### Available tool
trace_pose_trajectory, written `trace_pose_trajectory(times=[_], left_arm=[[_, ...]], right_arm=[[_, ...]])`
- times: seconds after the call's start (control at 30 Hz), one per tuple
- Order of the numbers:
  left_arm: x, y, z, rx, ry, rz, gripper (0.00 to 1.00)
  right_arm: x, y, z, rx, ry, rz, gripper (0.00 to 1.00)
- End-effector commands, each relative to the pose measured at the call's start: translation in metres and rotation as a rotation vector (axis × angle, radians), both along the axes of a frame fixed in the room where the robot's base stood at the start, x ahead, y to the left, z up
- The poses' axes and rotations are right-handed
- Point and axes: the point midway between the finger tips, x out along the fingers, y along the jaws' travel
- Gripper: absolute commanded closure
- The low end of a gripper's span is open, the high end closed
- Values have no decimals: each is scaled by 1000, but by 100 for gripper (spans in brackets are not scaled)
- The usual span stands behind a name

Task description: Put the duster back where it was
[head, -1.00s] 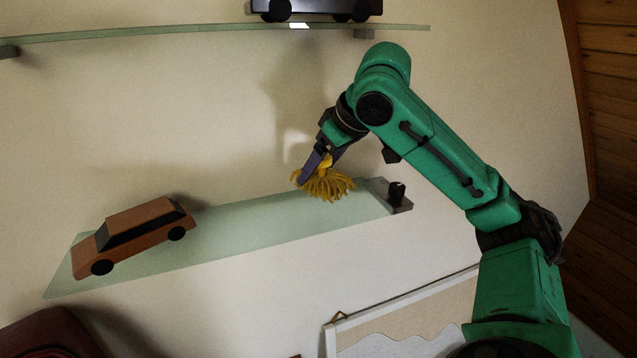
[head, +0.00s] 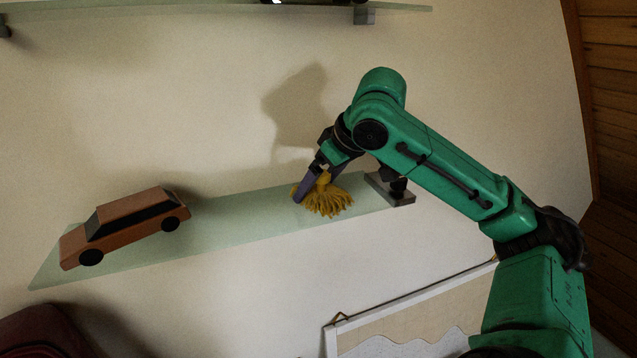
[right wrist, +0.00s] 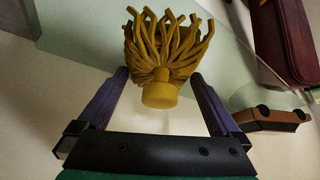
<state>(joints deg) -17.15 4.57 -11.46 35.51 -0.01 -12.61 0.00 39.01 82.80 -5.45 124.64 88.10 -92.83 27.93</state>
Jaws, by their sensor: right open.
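The duster, with a yellow head of thick strands (head: 328,201) and a short knob handle, appears to rest on the lower glass shelf (head: 235,212) near its right end. My right gripper (head: 318,184) is at the duster, its purple fingers on either side of the handle. The right wrist view shows the duster (right wrist: 165,50) between the spread fingers of this gripper (right wrist: 158,76), with gaps beside the knob. The jaws are open. My left gripper is out of view.
A brown wooden toy car (head: 125,227) stands at the shelf's left end. A grey block with a black knob (head: 392,188) is at its right end. An upper shelf (head: 180,10) runs above. A framed board (head: 410,310) is below. The shelf's middle is clear.

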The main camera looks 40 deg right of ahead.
Motion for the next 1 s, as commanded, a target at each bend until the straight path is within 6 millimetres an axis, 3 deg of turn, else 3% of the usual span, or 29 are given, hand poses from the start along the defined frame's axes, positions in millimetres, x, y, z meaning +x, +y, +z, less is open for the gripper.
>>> trace_pose_trajectory(times=[0.17,0.4,0.5,1.0], left_arm=[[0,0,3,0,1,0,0],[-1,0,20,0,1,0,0],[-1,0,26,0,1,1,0],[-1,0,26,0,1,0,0]], right_arm=[[-13,-2,24,-1,-6,-1,0],[-48,-6,83,0,-5,0,0],[-58,-8,98,0,-3,-1,0],[-64,-8,103,0,0,0,0]])
